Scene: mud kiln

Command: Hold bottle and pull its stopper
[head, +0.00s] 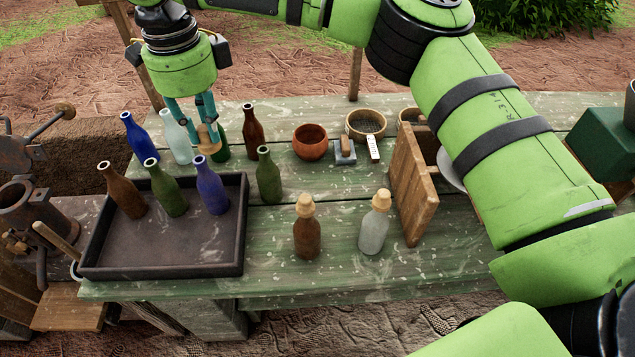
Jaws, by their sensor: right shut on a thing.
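My right gripper (206,125) is shut on a tan stopper (208,145), in the air above the back of the dark tray. No bottle hangs from this stopper; a green bottle (223,146) stands partly hidden behind it. Two bottles with tan stoppers stand upright on the green bench: a brown bottle (307,237) and a frosted clear bottle (373,234). They are well apart from the gripper, nearer the bench's front edge. My left gripper is not in view.
The tray (168,272) holds brown, green and blue open bottles. More open bottles stand behind and beside it. Bowls (310,142), a small brush (345,151) and upright wooden boards (412,185) are on the bench (330,275). A metal machine (22,205) stands left. The front middle is fairly clear.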

